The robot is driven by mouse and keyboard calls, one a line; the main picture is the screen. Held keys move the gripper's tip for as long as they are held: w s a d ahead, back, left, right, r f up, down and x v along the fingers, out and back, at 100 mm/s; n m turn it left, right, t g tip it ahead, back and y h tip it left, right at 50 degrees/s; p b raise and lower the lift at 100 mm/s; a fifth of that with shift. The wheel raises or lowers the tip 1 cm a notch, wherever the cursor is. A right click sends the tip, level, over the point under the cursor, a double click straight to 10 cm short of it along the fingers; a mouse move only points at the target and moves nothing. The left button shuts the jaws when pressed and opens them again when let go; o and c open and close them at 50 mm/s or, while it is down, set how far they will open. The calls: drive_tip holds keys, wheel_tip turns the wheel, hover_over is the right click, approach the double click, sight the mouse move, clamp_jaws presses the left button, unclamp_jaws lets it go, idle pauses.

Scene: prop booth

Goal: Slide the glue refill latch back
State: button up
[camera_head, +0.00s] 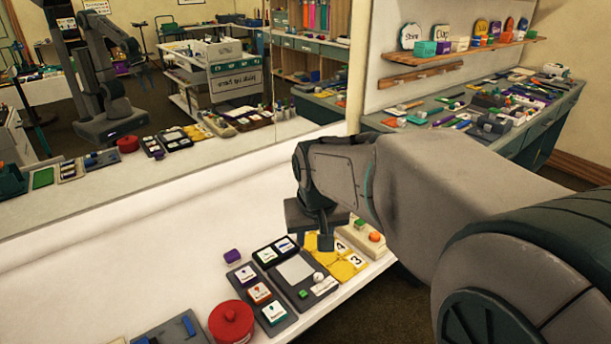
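I cannot tell for sure which part is the glue refill latch; no label is readable enough. A dark panel (285,283) on the white counter carries a grey plate (296,268), a round white knob (318,277), a small green piece (303,294) and a white label. A grey panel (165,335) with blue bars (188,325) is cut off at the bottom left. My gripper (325,242) points down above the yellow numbered board (348,268), just beyond the dark panel. Its finger gap is not clear from this side.
A red round pot (231,322), a purple block (232,256) and panels of picture cards (273,312) stand close by. A beige block (365,240) with coloured buttons sits at right. A mirror (200,100) backs the counter. The counter's left stretch is bare.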

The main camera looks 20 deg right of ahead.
drive_tip(key=w+d+f+m+p, duration=0.1)
drive_tip(key=w+d+f, duration=0.1)
drive_tip(key=w+d, duration=0.5)
drive_tip(key=w+d+f+m+h+p, duration=0.1)
drive_tip(key=w+d+f+p, duration=0.2)
drive_tip(key=w, duration=0.9)
drive_tip(key=w+d+f+m, duration=0.2)
drive_tip(key=w+d, duration=0.4)
drive_tip(key=w, duration=0.3)
drive_tip(key=shift+t, duration=0.3)
drive_tip(key=p+x, duration=0.2)
drive_tip(key=x, duration=1.1)
drive_tip(key=shift+d+f, duration=0.15)
clamp_jaws()
